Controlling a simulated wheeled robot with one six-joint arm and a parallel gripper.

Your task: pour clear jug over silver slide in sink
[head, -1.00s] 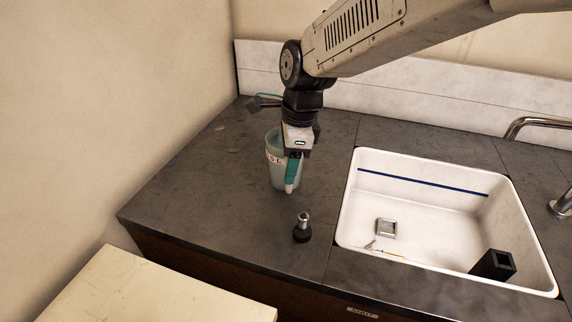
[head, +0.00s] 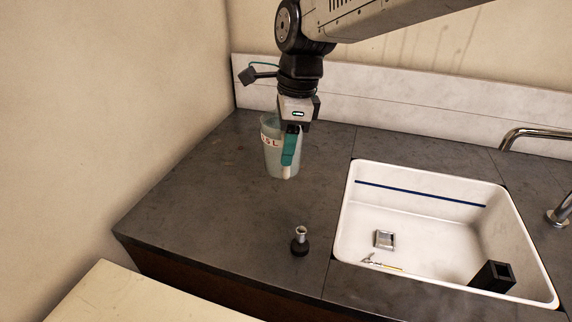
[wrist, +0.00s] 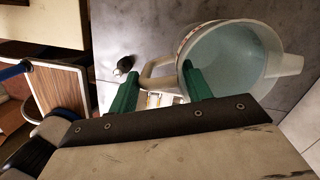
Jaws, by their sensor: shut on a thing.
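The clear jug (head: 271,158) is a pale, see-through cup with red lettering, upright above the left part of the counter. My gripper (head: 289,165) is shut on its handle. In the wrist view the jug (wrist: 232,50) shows its round mouth and pale blue-green inside, and its handle (wrist: 153,78) sits between my green fingers (wrist: 160,92). The white sink (head: 428,170) is to the right of the jug. A small thin silvery piece (head: 370,260) with a yellow strip lies on its floor; I cannot tell if this is the silver slide.
A square metal drain (head: 384,240) and a black block (head: 493,276) are in the sink. A chrome tap (head: 535,132) stands at its right. A small black-and-silver part (head: 299,242) stands on the counter (head: 215,195) at the front. The counter's left part is clear.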

